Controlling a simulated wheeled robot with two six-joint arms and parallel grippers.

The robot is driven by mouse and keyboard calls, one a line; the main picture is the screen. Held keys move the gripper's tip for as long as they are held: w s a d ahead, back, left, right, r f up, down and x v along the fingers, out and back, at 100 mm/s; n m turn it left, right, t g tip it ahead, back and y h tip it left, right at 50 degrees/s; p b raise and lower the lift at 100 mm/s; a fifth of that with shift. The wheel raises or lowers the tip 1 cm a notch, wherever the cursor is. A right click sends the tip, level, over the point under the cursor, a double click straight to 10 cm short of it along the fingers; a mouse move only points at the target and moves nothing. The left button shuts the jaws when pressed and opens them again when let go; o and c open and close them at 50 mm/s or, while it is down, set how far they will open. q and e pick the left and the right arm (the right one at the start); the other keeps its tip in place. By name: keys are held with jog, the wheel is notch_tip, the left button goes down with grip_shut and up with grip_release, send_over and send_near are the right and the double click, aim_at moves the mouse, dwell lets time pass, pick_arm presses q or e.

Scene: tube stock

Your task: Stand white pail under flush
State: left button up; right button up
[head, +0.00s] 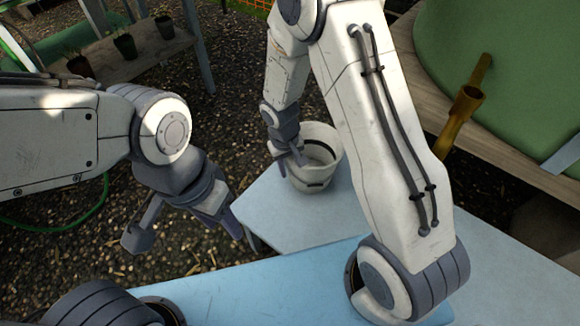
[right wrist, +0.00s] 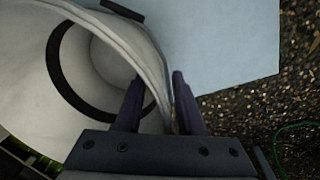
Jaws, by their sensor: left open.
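The white pail (head: 323,174) stands upright on a pale blue tabletop (head: 290,218) in the head view, with a dark band inside and out. My right gripper (head: 289,155) is at the pail's left rim. In the right wrist view the pail (right wrist: 85,60) fills the left side. There, one finger of the right gripper (right wrist: 158,90) is inside the pail and one outside, close together on its wall. My left gripper (head: 188,228) is open and empty, left of the tabletop. A brass-coloured spout (head: 466,103) sticks out of a green tank (head: 500,50) at upper right.
A wooden ledge (head: 520,150) runs below the tank. A bench (head: 140,62) with several potted plants stands at upper left. Dark gravel lies around, with a green hose (head: 70,228) at left. My right arm hides part of the tabletop.

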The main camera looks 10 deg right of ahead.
notch_tip(320, 180, up, 10)
jog(key=a+p, duration=0.1)
jog(key=p, duration=0.3)
jog(key=shift+r, duration=0.2)
jog(key=shift+s, duration=0.1)
